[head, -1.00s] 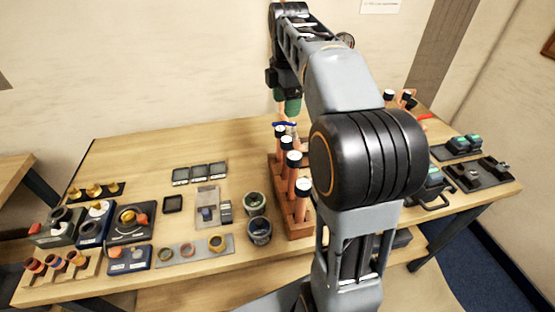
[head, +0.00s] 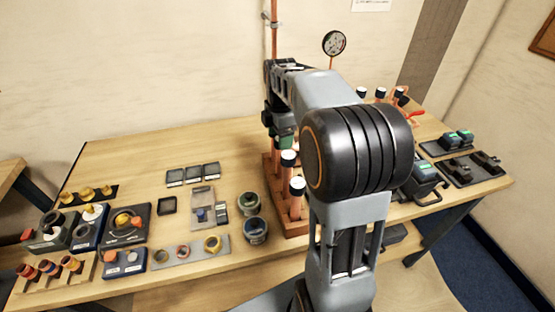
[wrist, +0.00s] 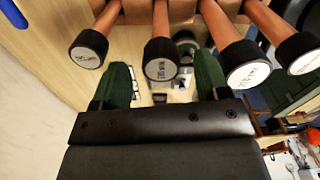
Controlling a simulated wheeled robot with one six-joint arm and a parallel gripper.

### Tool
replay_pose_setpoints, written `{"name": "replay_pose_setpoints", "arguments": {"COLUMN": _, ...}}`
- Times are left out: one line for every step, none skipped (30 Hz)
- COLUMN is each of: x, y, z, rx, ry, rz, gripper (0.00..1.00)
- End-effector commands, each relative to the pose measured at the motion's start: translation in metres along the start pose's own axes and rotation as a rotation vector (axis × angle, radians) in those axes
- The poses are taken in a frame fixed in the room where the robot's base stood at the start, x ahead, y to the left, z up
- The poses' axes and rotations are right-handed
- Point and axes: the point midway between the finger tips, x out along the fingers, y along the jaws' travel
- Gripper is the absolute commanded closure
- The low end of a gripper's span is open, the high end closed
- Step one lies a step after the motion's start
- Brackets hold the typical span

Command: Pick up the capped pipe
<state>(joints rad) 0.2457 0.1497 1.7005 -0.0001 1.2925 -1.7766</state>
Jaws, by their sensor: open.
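Several copper pipes with black, white-topped caps stand in a wooden rack (head: 292,228). Two capped pipes (head: 297,188) (head: 288,158) show clearly in the head view; my arm hides part of the row. In the wrist view, several capped pipes form a row, and one capped pipe (wrist: 160,58) appears between my two green fingers. My gripper (wrist: 161,68) is open. It also shows in the head view, low at the rack's far end (head: 283,138), partly hidden. I cannot tell whether a finger touches a pipe.
More capped pipes (head: 380,93) stand behind my arm at the right, near a red-handled part (head: 414,114). A gauge (head: 334,43) is at the wall. Two cups (head: 255,230) stand left of the rack. The table's back left is clear.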

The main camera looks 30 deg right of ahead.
Motion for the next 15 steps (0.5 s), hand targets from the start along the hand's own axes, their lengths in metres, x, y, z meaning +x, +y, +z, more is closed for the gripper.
{"name": "replay_pose_setpoints", "arguments": {"x": 0.006, "y": 0.000, "z": 0.000, "rx": 0.000, "ry": 0.000, "rz": -0.002, "gripper": 0.31}}
{"name": "replay_pose_setpoints", "arguments": {"x": 0.010, "y": 0.000, "z": 0.000, "rx": 0.000, "ry": 0.001, "rz": -0.003, "gripper": 0.31}}
{"name": "replay_pose_setpoints", "arguments": {"x": 0.013, "y": 0.000, "z": 0.000, "rx": 0.000, "ry": 0.000, "rz": -0.001, "gripper": 0.31}}
{"name": "replay_pose_setpoints", "arguments": {"x": 0.016, "y": 0.000, "z": 0.000, "rx": 0.000, "ry": 0.000, "rz": -0.001, "gripper": 0.31}}
{"name": "replay_pose_setpoints", "arguments": {"x": 0.018, "y": 0.000, "z": 0.000, "rx": 0.000, "ry": 0.000, "rz": -0.001, "gripper": 0.31}}
{"name": "replay_pose_setpoints", "arguments": {"x": 0.020, "y": 0.000, "z": 0.000, "rx": 0.000, "ry": 0.000, "rz": -0.001, "gripper": 0.31}}
{"name": "replay_pose_setpoints", "arguments": {"x": 0.021, "y": 0.000, "z": 0.000, "rx": -0.001, "ry": 0.000, "rz": 0.000, "gripper": 0.31}}
{"name": "replay_pose_setpoints", "arguments": {"x": 0.021, "y": 0.000, "z": 0.000, "rx": -0.001, "ry": 0.000, "rz": 0.001, "gripper": 0.31}}
{"name": "replay_pose_setpoints", "arguments": {"x": 0.022, "y": 0.000, "z": 0.000, "rx": -0.001, "ry": 0.000, "rz": 0.001, "gripper": 0.31}}
{"name": "replay_pose_setpoints", "arguments": {"x": 0.022, "y": 0.000, "z": 0.000, "rx": -0.001, "ry": 0.000, "rz": 0.001, "gripper": 0.31}}
{"name": "replay_pose_setpoints", "arguments": {"x": 0.022, "y": 0.000, "z": 0.000, "rx": -0.001, "ry": 0.000, "rz": 0.002, "gripper": 0.31}}
{"name": "replay_pose_setpoints", "arguments": {"x": 0.022, "y": 0.000, "z": 0.000, "rx": -0.001, "ry": 0.000, "rz": 0.002, "gripper": 0.31}}
{"name": "replay_pose_setpoints", "arguments": {"x": 0.022, "y": 0.000, "z": 0.000, "rx": -0.001, "ry": 0.000, "rz": 0.001, "gripper": 0.31}}
{"name": "replay_pose_setpoints", "arguments": {"x": 0.022, "y": 0.000, "z": 0.000, "rx": -0.001, "ry": 0.000, "rz": 0.001, "gripper": 0.31}}
{"name": "replay_pose_setpoints", "arguments": {"x": 0.022, "y": 0.000, "z": 0.000, "rx": -0.001, "ry": 0.000, "rz": 0.001, "gripper": 0.34}}
